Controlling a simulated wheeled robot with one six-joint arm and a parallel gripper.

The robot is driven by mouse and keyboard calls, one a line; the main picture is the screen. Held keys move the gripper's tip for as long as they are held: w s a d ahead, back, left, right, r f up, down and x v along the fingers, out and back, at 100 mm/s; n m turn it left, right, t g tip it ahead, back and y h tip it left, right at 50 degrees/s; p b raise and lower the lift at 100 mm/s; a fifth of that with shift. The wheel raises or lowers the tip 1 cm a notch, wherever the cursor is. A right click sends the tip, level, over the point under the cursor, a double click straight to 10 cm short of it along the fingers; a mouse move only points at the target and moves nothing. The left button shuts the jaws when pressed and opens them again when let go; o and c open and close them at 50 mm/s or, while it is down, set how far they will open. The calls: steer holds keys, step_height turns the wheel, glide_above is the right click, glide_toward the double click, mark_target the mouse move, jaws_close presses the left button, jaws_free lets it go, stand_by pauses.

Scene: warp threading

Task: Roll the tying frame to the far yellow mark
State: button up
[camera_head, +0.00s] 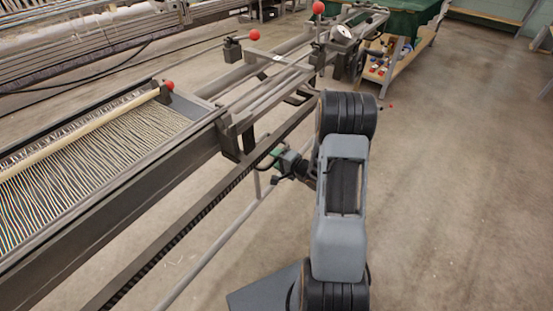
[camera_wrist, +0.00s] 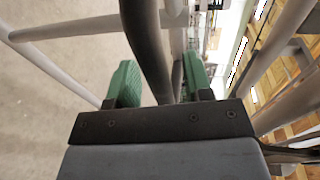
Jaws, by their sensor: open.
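The tying frame (camera_head: 275,75) is a long grey metal frame with parallel rails, running from the lower left to the upper middle of the head view. Red ball knobs (camera_head: 254,34) stand on it. My gripper (camera_head: 281,157) is low beside the near side of the frame, close to a dark curved bar (camera_head: 266,158). In the wrist view my gripper (camera_wrist: 160,68) has its green fingers apart, with a dark bar (camera_wrist: 147,45) running between them. I cannot tell whether the fingers touch it. No yellow floor mark is distinguishable.
Pale warp threads (camera_head: 95,160) stretch across the frame at left. A green bin (camera_head: 405,18) and a wooden shelf (camera_head: 397,60) with small items stand at the far end. Bare concrete floor (camera_head: 455,170) is open at right.

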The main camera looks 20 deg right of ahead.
steer(key=shift+c, duration=0.4)
jaws_close()
